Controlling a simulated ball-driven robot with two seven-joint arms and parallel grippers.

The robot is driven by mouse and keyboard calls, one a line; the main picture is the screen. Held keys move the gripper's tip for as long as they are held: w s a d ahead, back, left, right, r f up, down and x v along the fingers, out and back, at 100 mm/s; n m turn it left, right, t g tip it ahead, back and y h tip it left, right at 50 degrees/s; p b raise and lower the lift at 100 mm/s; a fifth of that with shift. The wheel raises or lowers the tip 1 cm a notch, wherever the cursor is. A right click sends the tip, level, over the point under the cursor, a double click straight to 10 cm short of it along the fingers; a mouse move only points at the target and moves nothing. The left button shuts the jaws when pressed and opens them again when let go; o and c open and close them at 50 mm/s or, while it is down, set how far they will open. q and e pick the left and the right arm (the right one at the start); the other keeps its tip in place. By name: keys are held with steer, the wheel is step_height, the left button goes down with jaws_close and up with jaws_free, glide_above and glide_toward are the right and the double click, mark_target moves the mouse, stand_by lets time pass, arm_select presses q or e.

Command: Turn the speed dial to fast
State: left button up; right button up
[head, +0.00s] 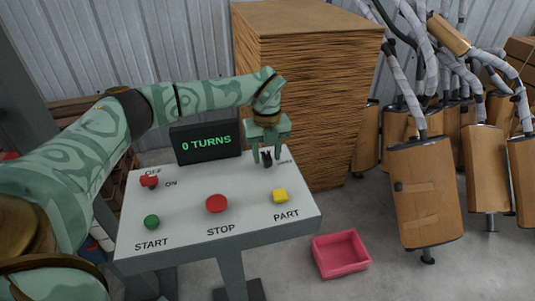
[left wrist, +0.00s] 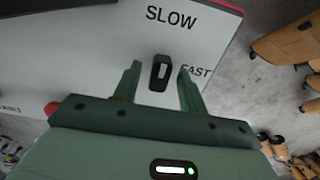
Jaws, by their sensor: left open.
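The speed dial (left wrist: 160,74) is a small dark knob on the white control panel (left wrist: 95,45). In the left wrist view its long side runs roughly toward the SLOW label (left wrist: 171,17), and the FAST label (left wrist: 195,71) lies to its right. In the head view the dial (head: 267,160) is at the panel's back right, partly hidden by my gripper. My left gripper (head: 266,156) is open above the panel, its fingers on either side of the dial. In the left wrist view a gap shows between each finger and the dial. My right gripper is not in view.
The panel carries a red OFF/ON switch (head: 149,181), a green START button (head: 152,222), a red STOP button (head: 217,203) and a yellow PART button (head: 280,196). A display (head: 206,142) behind reads 0 TURNS.

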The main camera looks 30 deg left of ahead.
arm_select(q)
jaws_close()
